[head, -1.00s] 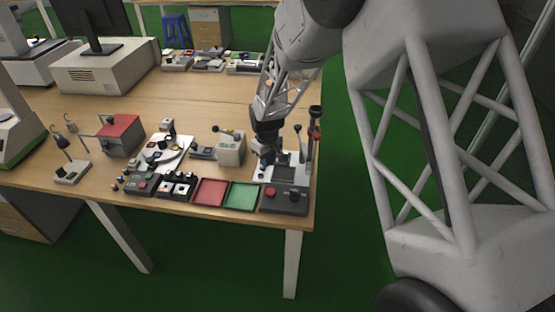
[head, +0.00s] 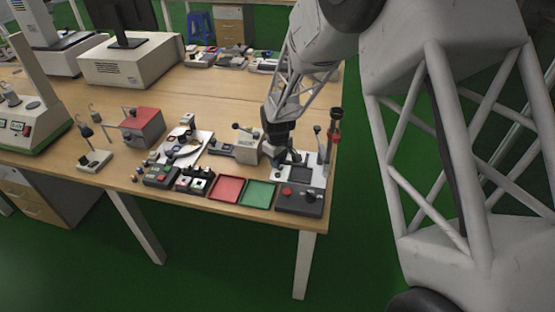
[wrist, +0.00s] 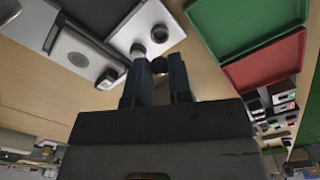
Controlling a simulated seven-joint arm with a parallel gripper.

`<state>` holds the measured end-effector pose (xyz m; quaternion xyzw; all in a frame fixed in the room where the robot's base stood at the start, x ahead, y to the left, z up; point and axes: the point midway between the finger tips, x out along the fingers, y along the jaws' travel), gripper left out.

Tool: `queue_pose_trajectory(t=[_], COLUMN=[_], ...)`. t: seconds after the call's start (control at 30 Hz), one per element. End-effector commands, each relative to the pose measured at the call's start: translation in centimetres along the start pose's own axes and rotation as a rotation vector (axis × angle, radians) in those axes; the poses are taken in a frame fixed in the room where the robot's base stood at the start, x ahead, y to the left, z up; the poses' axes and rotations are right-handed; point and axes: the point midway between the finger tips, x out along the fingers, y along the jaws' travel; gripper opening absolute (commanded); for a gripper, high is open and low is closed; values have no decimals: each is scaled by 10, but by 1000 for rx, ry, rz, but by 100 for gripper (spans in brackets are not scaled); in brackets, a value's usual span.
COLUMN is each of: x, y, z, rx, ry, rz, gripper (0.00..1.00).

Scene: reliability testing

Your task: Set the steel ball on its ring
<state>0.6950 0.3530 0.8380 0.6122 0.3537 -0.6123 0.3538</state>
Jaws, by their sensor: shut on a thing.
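My gripper (head: 280,158) is low over the right end of the bench, between a beige box and a stand with a tall post. In the wrist view its two dark fingers (wrist: 159,72) are shut on a small dark round thing, which looks like the steel ball (wrist: 158,66). In the head view the ball is too small to make out. Just beyond the fingertips, the wrist view shows a light plate (wrist: 172,24) with a small dark-rimmed round part (wrist: 137,48), possibly the ring. I cannot tell for sure which part is the ring, or the ball's height above it.
The beige box (head: 246,148) stands left of the gripper. A red tray (head: 227,188) and a green tray (head: 258,193) lie at the front edge.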

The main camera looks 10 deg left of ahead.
Motion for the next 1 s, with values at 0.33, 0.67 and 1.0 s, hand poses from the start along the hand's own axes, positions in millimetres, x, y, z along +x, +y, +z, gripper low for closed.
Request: queue_pose_trajectory(t=[0.33,0.67,1.0], x=[20,35,38], y=[0,0,0], z=[0,0,0], rx=[0,0,0], ry=[-1,0,0], rz=[-1,0,0], gripper=[2,2,2])
